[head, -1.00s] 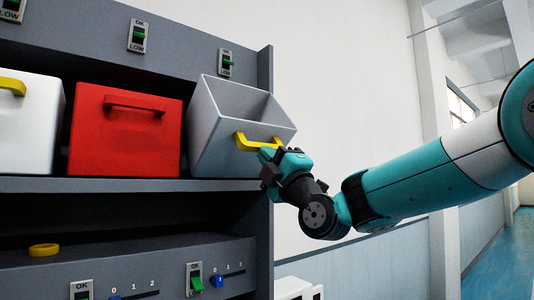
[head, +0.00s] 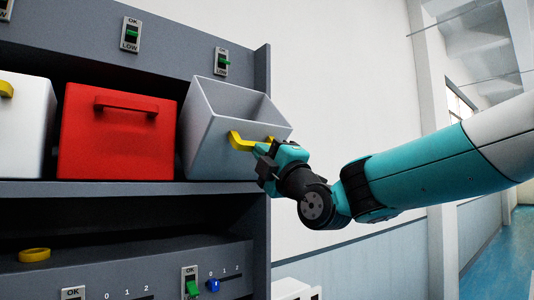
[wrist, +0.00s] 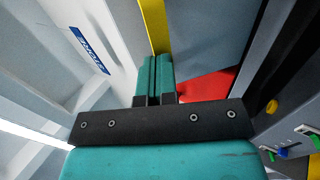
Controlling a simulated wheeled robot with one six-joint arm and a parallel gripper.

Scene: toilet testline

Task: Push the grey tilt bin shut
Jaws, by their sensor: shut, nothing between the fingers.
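The grey tilt bin (head: 215,135) stands at the right end of the upper shelf, tipped forward with its open top showing. A yellow handle (head: 238,142) is on its front. My gripper (head: 264,156) is at the right end of this handle, in front of the bin. In the wrist view my gripper (wrist: 160,78) has its two teal fingers together with nothing between them. The yellow handle (wrist: 154,22) shows just beyond the fingertips there. I cannot tell whether the fingertips touch the handle or the bin front.
A red bin (head: 115,145) with a red handle and a white bin (head: 22,130) sit to the left, upright. Below are a yellow ring (head: 34,255) and a panel with a green switch (head: 191,287) and sliders. Open space lies right of the shelf unit.

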